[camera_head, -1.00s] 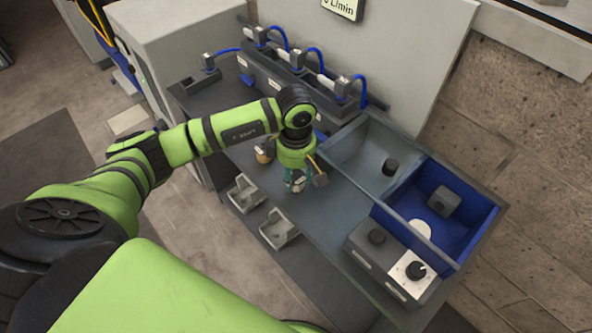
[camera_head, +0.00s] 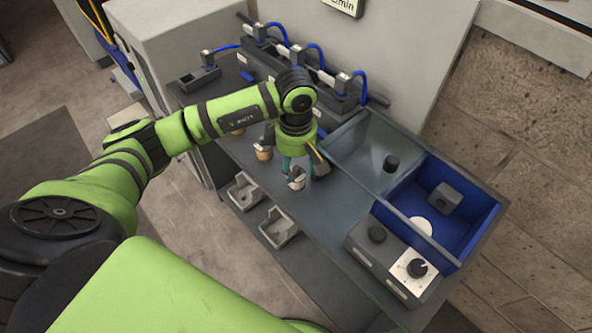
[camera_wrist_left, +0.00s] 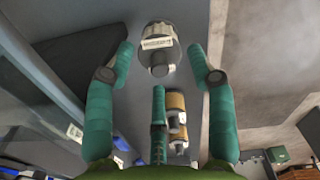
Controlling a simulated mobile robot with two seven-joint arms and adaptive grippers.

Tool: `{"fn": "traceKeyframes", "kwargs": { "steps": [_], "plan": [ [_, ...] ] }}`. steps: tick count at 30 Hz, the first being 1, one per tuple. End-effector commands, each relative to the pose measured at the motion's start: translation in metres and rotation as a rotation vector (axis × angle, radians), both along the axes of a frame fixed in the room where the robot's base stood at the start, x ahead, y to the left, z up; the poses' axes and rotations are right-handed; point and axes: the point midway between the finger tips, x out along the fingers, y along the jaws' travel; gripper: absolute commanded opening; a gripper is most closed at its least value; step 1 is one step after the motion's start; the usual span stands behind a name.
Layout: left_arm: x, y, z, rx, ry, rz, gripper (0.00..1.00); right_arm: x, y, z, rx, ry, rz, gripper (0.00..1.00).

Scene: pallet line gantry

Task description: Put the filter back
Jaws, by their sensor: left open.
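My left gripper (camera_head: 297,168) points down over the dark bench. In the left wrist view its teal fingers (camera_wrist_left: 160,62) are spread wide, with a grey-white cylinder (camera_wrist_left: 158,42) bearing a label between and beyond the tips, apart from them. This cylinder also shows just below the fingers in the head view (camera_head: 296,183). Tan-banded cylinders (camera_wrist_left: 175,108) stand beside it; one shows in the head view (camera_head: 264,153) left of the gripper. I cannot tell which of these is the filter. My right gripper is not in view.
Grey holders (camera_head: 278,228) line the bench's front edge. A clear-walled bin (camera_head: 352,150) and a blue bin (camera_head: 470,235) stand to the right, behind a control box with knobs (camera_head: 376,258). A row of housings with blue hoses (camera_head: 318,82) runs along the back.

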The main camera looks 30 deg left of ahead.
Motion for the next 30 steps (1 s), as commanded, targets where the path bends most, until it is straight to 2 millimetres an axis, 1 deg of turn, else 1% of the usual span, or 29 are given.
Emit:
{"fn": "traceKeyframes", "kwargs": {
  "steps": [1,6,9,13,18,30],
  "plan": [
    [0.002,0.0,0.01,0.0,-0.008,0.0,0.56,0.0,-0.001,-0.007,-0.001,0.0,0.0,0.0],
    [0.002,0.0,0.048,0.001,-0.008,0.0,0.56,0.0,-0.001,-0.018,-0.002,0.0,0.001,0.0],
    [0.001,0.0,0.066,0.0,-0.006,0.001,0.56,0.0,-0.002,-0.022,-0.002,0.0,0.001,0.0],
    [0.001,0.0,0.083,0.0,-0.003,0.001,0.56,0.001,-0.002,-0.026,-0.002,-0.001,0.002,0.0],
    [0.0,0.0,0.093,0.0,-0.001,0.001,0.56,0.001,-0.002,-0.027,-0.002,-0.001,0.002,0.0],
    [0.0,0.0,0.093,-0.001,0.0,0.001,0.56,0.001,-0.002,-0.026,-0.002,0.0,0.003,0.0]
  ]
}}
